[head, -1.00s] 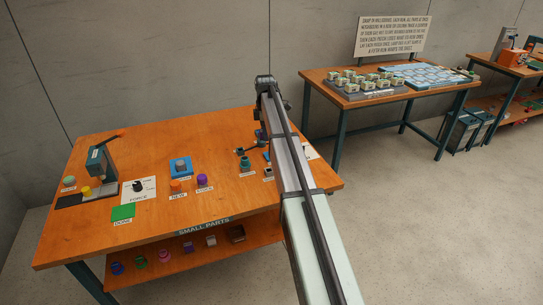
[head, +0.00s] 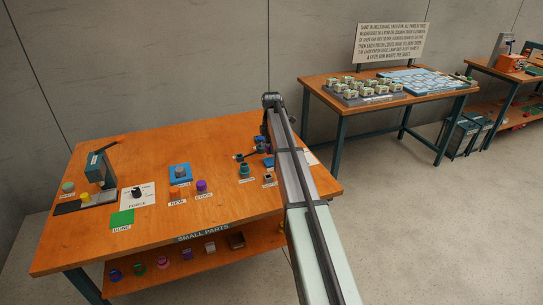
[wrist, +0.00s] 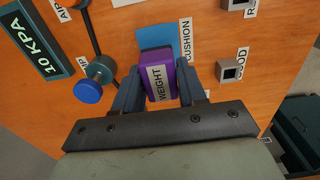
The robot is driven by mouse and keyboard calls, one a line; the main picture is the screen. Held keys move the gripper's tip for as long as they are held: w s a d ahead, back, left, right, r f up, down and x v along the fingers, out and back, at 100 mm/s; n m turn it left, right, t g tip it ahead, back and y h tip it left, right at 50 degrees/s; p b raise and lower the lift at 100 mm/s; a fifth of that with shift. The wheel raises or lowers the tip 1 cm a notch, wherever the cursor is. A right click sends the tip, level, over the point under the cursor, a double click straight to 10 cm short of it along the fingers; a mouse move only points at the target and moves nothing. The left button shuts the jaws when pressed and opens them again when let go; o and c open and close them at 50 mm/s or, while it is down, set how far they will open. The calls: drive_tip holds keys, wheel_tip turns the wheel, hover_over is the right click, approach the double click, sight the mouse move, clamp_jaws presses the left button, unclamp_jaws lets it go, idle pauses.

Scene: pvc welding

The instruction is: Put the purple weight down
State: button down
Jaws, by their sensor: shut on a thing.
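The purple weight (wrist: 160,80), a block with a white WEIGHT label, is between the two dark fingers of my gripper (wrist: 161,77) in the wrist view. My gripper is shut on it. The blue cushion (wrist: 150,36), a flat pad with a CUSHION label beside it, lies on the table just beyond and partly behind the weight. I cannot tell whether the weight touches the cushion. In the head view my arm hides the weight and most of the cushion.
In the wrist view a blue knob (wrist: 88,91) and a 10 KPA block (wrist: 32,42) are at left; grey square parts (wrist: 229,70) are at right. The orange table (head: 120,240) also holds a press (head: 100,168), a green DONE pad (head: 122,218) and a purple part (head: 201,186).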

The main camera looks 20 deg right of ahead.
sight(271, 161)
drive_tip(key=shift+f, duration=2.3)
drive_tip(key=shift+f, duration=0.1)
drive_tip(key=c, duration=0.6)
unclamp_jaws()
drive_tip(key=shift+c, duration=0.2)
wheel_tip(271, 161, up, 12)
drive_tip(key=shift+r, duration=0.1)
